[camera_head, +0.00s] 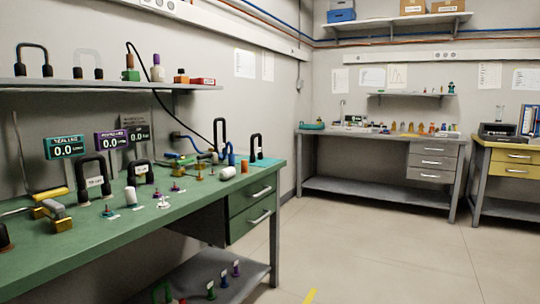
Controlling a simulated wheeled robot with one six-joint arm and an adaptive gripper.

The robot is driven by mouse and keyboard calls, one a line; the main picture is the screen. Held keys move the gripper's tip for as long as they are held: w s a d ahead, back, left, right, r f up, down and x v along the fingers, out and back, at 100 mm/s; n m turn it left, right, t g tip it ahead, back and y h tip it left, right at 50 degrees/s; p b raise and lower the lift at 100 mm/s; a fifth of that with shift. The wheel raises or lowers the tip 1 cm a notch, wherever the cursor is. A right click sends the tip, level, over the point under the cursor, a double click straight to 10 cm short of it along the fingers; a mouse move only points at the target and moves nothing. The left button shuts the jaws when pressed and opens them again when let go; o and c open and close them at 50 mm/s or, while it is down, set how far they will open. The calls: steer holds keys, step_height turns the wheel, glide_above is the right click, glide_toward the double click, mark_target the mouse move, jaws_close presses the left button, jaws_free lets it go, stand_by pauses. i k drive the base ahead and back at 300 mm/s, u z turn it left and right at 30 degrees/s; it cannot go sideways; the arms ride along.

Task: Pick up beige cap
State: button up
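No cap can be made out for certain as beige; the small pieces on the green workbench (110,246) are too small to tell. My gripper is not in view.
Black-handled fixtures and digital displays (65,147) line the bench's back. A brass valve-like fitting (58,219) is at its left. A shelf (110,84) hangs above. A second workbench (375,136) stands at the far wall. The floor (390,245) between is clear.

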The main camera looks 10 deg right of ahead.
mark_target(214, 158)
steer(key=z, duration=0.75)
steer(key=i, duration=2.15)
steer(key=u, duration=0.65)
